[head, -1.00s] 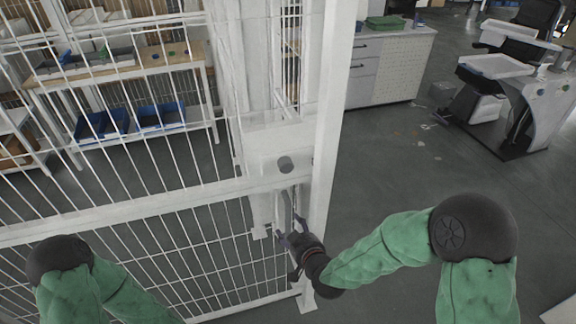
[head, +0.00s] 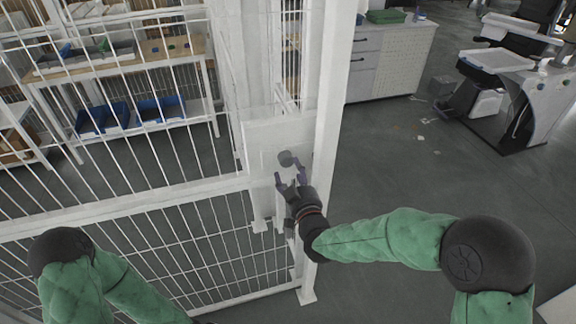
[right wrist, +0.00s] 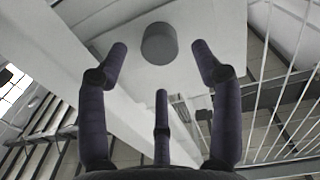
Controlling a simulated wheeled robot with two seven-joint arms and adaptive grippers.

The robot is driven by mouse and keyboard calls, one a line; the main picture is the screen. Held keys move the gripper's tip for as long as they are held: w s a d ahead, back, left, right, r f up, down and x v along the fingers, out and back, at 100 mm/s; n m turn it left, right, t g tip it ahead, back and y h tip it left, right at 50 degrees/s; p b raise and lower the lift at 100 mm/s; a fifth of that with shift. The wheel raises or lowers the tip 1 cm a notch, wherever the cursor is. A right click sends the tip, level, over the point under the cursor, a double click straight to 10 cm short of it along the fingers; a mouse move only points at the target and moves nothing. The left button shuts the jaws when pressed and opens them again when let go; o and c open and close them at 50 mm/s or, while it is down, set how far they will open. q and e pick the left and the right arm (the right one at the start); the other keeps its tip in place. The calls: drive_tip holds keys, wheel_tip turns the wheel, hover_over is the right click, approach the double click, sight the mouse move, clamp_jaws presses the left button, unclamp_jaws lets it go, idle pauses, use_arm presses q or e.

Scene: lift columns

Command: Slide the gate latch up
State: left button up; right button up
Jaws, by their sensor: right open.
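The gate latch is a white plate (head: 262,134) with a round grey knob (head: 287,158), mounted on the white mesh gate beside its post. My right gripper (head: 289,180) is open just below the knob, its fingers pointing up toward it. In the right wrist view the grey knob (right wrist: 159,43) stands beyond and between the spread fingertips (right wrist: 158,62), and nothing is held. I cannot tell whether any finger touches the knob. My left arm shows at the lower left, but its gripper is out of view.
White gate mesh (head: 160,245) fills the left side, with a white post (head: 333,130) right of the latch. Behind the mesh is a shelf table (head: 130,62) with blue bins (head: 160,112).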

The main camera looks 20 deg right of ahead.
sight(287, 163)
drive_tip(key=shift+w, duration=2.15)
clamp_jaws()
drive_tip(key=shift+w+r+p, duration=0.1)
drive_tip(key=shift+r+p, duration=0.35)
drive_tip(key=shift+r, duration=1.45)
drive_tip(key=shift+c, duration=0.7)
unclamp_jaws()
drive_tip(key=shift+o, duration=0.7)
drive_tip(key=shift+f, duration=0.1)
